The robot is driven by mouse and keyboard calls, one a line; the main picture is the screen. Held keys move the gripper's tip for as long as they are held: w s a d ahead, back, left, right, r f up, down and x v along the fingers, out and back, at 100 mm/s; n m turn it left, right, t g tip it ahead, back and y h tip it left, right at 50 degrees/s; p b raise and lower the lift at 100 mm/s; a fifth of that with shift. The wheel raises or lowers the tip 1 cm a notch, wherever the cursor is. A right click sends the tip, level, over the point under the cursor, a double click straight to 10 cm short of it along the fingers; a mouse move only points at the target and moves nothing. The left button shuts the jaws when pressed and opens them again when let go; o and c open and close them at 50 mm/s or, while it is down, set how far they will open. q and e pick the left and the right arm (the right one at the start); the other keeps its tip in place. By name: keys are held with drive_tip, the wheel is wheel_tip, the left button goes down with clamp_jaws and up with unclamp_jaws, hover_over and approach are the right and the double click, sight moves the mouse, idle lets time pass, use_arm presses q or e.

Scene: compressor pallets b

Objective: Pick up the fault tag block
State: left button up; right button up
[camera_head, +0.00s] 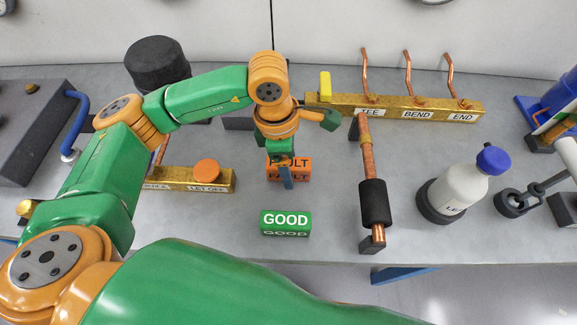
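The fault tag block is an orange block (302,174) lettered FAULT, on the grey bench in the middle of the head view. My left arm reaches in from the left and its gripper (285,178) points down at the block. A blue finger covers part of the block's front and lettering. The other finger is hidden, so I cannot tell whether the fingers are closed on the block. The block appears to be at bench level. My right gripper is not in view.
A green GOOD block (286,222) lies just in front. A brass bar with an orange cap (206,172) is to the left. A copper pipe with black foam (374,200) stands to the right, with a white bottle (458,188) beyond. A labelled brass rack (398,106) is behind.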

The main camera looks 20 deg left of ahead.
use_arm(q)
drive_tip(key=shift+f+b, duration=0.2)
drive_tip(key=shift+b, duration=0.15)
idle(0.3)
clamp_jaws()
